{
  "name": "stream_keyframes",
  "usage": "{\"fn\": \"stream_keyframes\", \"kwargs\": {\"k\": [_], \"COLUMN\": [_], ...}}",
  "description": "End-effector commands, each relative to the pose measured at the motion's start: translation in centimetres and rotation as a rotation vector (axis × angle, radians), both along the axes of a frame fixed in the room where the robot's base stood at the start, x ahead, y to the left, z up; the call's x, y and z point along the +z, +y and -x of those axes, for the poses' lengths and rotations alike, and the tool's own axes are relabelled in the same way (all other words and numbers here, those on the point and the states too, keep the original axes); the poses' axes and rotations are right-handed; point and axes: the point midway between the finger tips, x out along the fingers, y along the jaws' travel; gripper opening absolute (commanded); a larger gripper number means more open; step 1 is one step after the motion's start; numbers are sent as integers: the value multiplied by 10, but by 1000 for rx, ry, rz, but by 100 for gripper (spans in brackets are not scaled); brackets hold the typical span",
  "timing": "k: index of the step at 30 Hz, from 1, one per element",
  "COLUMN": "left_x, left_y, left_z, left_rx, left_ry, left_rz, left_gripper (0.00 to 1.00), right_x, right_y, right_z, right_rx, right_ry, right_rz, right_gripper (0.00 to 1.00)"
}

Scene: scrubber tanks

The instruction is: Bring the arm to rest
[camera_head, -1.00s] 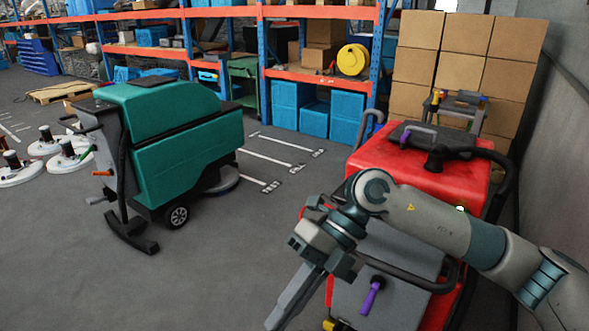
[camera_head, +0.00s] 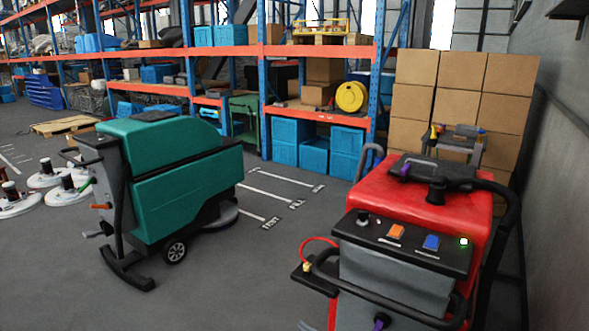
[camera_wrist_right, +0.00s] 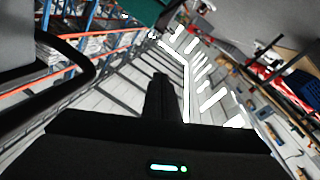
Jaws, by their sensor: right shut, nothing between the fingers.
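My right gripper (camera_wrist_right: 162,80) shows in the right wrist view as dark, closed fingers, with nothing between them. In the head view, my right arm is out of the picture, except perhaps a grey sliver at the bottom edge. The red scrubber (camera_head: 400,205) stands at the right, its grey tank (camera_head: 390,285) facing me. Its panel has an orange button (camera_head: 396,232), a blue button (camera_head: 432,242) and a lit green lamp (camera_head: 463,242). My left gripper is not in view.
A teal scrubber (camera_head: 185,165) stands at the left, with open floor (camera_head: 240,270) between the machines. Stacked cardboard boxes (camera_head: 455,100) and blue-and-orange shelving (camera_head: 230,50) stand behind. A grey wall (camera_head: 555,200) closes the right side.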

Motion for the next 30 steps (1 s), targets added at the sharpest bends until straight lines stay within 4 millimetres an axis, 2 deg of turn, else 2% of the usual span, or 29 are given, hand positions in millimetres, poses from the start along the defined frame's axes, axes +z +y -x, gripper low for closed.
{"fn": "stream_keyframes", "kwargs": {"k": [1, 5, 8, 12, 14, 18, 23, 29, 30], "left_x": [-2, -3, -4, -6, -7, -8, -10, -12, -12], "left_y": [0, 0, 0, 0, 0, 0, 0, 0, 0], "left_z": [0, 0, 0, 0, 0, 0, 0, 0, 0], "left_rx": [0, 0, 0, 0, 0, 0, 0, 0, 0], "left_ry": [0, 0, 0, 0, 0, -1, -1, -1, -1], "left_rz": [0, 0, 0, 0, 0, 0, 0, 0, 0], "left_gripper": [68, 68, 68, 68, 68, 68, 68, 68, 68], "right_x": [-30, -97, -147, -215, -243, -304, -368, -435, -447], "right_y": [-11, -40, -61, -90, -100, -126, -151, -177, -181], "right_z": [4, 15, 30, 61, 78, 123, 183, 271, 291], "right_rx": [-47, -165, -245, -346, -385, -471, -554, -643, -658], "right_ry": [55, 185, 282, 418, 476, 611, 764, 954, 993], "right_rz": [2, 19, 37, 68, 83, 122, 169, 230, 245], "right_gripper": [0, 0, 0, 0, 0, 0, 0, 0, 0]}}
